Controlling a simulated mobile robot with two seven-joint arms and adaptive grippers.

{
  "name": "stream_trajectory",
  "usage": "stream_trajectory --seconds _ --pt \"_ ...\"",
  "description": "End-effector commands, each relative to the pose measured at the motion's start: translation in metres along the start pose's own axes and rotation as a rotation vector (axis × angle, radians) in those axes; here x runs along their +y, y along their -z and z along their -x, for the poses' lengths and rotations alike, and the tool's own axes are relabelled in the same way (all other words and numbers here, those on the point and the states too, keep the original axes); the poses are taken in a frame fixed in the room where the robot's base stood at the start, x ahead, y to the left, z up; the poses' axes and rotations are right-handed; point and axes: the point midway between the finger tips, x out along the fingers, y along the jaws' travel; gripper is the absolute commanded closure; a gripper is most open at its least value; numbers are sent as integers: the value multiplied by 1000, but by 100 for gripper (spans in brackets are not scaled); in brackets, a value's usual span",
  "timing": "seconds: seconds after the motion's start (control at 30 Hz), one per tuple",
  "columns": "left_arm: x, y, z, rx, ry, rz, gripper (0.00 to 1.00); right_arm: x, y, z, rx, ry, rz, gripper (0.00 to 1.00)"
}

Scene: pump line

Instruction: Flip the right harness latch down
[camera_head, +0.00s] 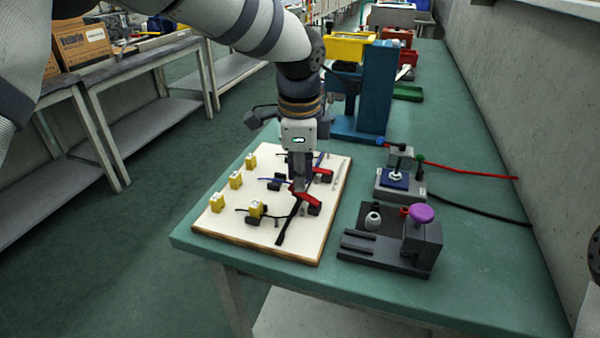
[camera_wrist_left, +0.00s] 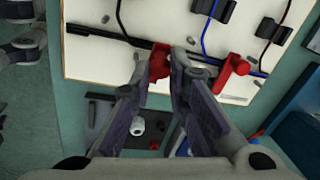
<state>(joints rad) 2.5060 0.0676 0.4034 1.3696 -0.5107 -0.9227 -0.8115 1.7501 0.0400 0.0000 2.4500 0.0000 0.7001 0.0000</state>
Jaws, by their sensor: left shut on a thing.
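A cream harness board (camera_head: 222,222) lies on the green bench, with two red latches along its right side. The nearer red latch (camera_head: 308,198) is at my left gripper (camera_head: 298,186), which points down over the board. In the left wrist view the fingers (camera_wrist_left: 172,68) close around this red latch (camera_wrist_left: 158,64), partly hiding it. The farther red latch (camera_head: 322,174) sits apart from the fingers; it also shows in the left wrist view (camera_wrist_left: 231,73). The exact tilt of the gripped latch is hard to tell.
Yellow clips (camera_head: 236,180) and dark cables lie on the board. To its right are a grey fixture with a purple knob (camera_head: 421,214) and a block with a blue top (camera_head: 395,179). A blue stand (camera_head: 376,90) rises behind. The bench's right front is clear.

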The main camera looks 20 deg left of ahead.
Motion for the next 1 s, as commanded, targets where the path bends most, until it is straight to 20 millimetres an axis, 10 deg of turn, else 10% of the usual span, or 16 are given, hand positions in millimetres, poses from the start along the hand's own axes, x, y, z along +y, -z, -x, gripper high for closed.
stream_trajectory --seconds 0.83,0.9,1.0 --pt "-4 -25 -25 449 -135 63 100 0 -3 -4 -12 0 0 60" --pt "-4 -25 -25 448 -135 63 69 0 -3 -4 -12 0 0 60" --pt "-4 -25 -24 448 -134 62 64 0 -3 -4 -12 0 0 60"
